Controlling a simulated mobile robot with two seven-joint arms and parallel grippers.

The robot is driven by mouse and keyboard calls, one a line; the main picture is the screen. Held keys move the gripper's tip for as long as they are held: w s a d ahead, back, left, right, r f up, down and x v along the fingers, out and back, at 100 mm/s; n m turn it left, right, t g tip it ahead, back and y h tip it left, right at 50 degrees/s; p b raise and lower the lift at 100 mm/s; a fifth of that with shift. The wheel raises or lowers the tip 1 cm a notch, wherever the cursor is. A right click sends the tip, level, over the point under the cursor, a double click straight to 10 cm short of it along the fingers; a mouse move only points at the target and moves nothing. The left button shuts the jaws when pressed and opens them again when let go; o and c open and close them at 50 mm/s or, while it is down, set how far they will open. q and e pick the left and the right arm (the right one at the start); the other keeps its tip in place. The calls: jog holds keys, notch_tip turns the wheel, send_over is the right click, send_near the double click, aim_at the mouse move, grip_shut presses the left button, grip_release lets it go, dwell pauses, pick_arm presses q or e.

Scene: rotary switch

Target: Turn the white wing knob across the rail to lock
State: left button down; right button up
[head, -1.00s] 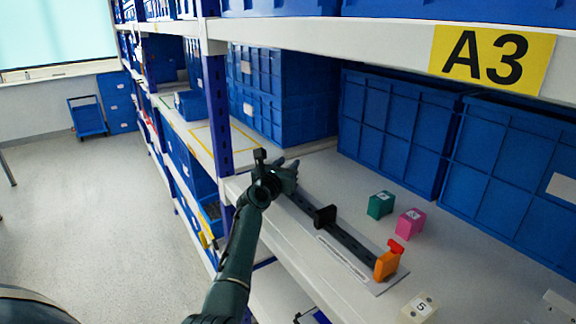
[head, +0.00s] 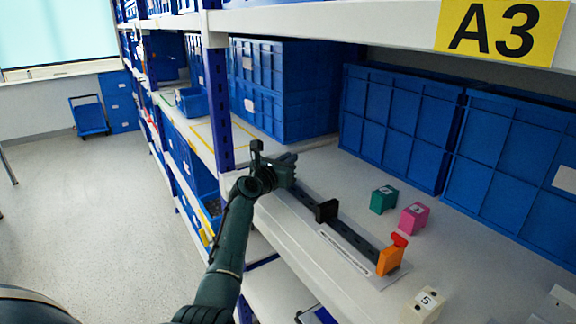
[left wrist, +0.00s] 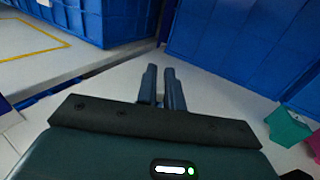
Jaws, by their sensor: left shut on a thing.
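A dark rail (head: 352,238) lies along the front of the shelf. A black block (head: 326,211) sits at mid-rail, and an orange block (head: 390,261) with a red knob (head: 400,240) sits at its near right end. My left gripper (head: 291,168) is at the far left end of the rail. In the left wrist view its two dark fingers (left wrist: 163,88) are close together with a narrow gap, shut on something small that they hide. I cannot make out the white wing knob; at that end the gripper covers the view. My right gripper is not in view.
A green block (head: 383,199) and a pink block (head: 414,217) stand behind the rail. A white block marked 5 (head: 425,305) is near the front. Blue crates (head: 400,125) line the back. A blue upright (head: 219,105) stands left of my gripper, and a shelf beam is overhead.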

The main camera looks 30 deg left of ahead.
pick_arm(q)
jog(key=shift+f+m+h+b, duration=0.2)
jog(key=shift+m+h+b, duration=0.65)
jog(key=shift+h, duration=0.35)
jog(key=m+g+h+b, duration=0.1)
jog(key=m+h+b, duration=0.1)
jog(key=h, duration=0.1)
jog(key=shift+r+m+g+h+b, duration=0.15)
jog(key=shift+m+g+h+b, duration=0.65)
jog(key=shift+h, duration=0.6)
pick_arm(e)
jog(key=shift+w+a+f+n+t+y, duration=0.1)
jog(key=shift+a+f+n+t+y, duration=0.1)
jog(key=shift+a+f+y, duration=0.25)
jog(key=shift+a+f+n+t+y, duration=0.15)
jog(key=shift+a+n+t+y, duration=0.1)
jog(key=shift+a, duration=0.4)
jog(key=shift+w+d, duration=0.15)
pick_arm(q)
jog(key=c, duration=1.5)
grip_release()
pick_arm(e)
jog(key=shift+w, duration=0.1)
